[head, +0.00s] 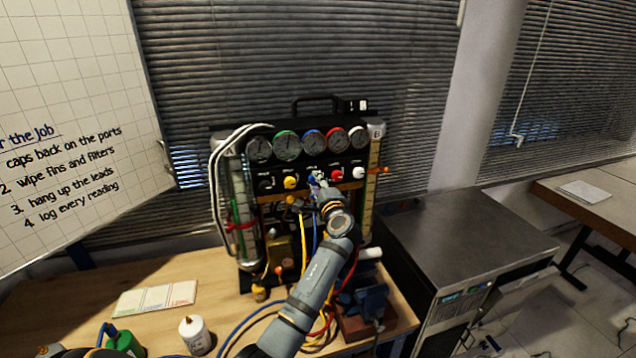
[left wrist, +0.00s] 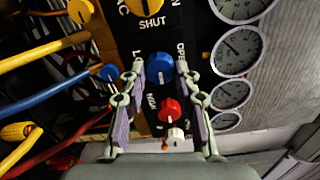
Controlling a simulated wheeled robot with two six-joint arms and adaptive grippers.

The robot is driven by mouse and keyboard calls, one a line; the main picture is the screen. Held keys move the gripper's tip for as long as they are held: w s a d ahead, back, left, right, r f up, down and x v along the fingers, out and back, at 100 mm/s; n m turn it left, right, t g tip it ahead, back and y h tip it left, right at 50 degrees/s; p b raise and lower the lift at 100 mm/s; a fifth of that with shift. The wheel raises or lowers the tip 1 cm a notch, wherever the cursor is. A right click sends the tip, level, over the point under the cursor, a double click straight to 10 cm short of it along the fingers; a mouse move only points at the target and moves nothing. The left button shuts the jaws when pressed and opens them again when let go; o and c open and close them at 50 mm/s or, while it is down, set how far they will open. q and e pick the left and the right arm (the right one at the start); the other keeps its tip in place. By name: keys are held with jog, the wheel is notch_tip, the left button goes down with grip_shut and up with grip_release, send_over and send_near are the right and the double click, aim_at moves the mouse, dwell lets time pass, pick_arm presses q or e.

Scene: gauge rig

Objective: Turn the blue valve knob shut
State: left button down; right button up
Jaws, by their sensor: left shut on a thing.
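The blue valve knob (left wrist: 160,68) sits between the two fingertips of my left gripper (left wrist: 160,72) in the left wrist view, and the gripper is shut on it. In the head view my left gripper (head: 317,183) reaches the row of knobs on the rig's front and mostly covers the blue knob. A yellow knob (head: 291,182) is to its left, and a red knob (head: 337,174) and a white knob (head: 358,173) are to its right. Lettering on the panel beside the blue knob is partly hidden by the fingers. My right gripper is not in view.
Several round gauges (head: 287,146) stand above the knobs. Yellow, blue and red hoses (left wrist: 50,95) hang below the panel. A vise (head: 372,300), a white bottle (head: 195,334) and a colored card (head: 156,298) are on the wooden bench (head: 180,266). A grey cabinet (head: 455,235) stands at right.

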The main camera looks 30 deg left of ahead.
pick_arm(q)
jog(key=shift+r, duration=0.1)
dwell(0.3)
jog(key=c, duration=1.4)
grip_release()
jog(key=o, duration=0.4)
jog(key=shift+a, duration=0.25)
jog(key=shift+d, duration=0.1)
jog(key=shift+s+d, duration=0.2)
jog(key=shift+d, duration=0.1)
jog(key=v, duration=0.6)
jog(key=shift+s+d, duration=0.25)
jog(key=shift+s, duration=0.05)
